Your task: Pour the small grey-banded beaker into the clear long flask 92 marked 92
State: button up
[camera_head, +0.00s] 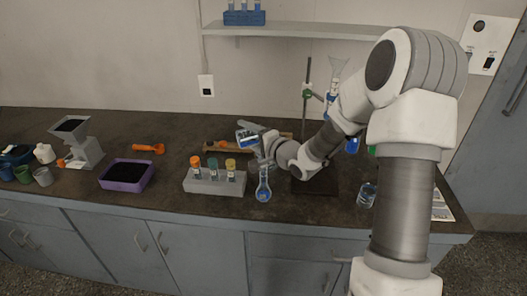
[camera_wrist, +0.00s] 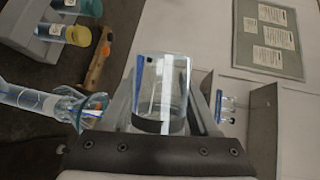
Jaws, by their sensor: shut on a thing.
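My gripper (camera_wrist: 163,98) is shut on a small clear beaker (camera_wrist: 165,82) with a dark grey band and blue marking, which sits between its fingers in the wrist view. In the head view the beaker (camera_head: 246,137) is held tilted, above and slightly left of a clear long-necked flask (camera_head: 263,188). The flask stands upright on the bench, with a round bottom and blue marking; its number is not readable. In the wrist view the flask (camera_wrist: 28,97) lies to the left, its flared mouth close beside the beaker. I cannot tell whether they touch or whether liquid is flowing.
A grey rack (camera_head: 214,183) with several capped tubes stands just left of the flask. A purple tray (camera_head: 127,176), an orange scoop (camera_head: 148,148) and a grey hopper (camera_head: 80,145) are farther left. A clamp stand (camera_head: 307,95) with a funnel stands behind; a clear vessel (camera_head: 367,194) stands right.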

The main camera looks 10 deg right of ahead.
jog(key=shift+d+f+m, duration=0.1)
jog(key=shift+f+m, duration=0.05)
jog(key=shift+m, duration=0.15)
dwell(0.9)
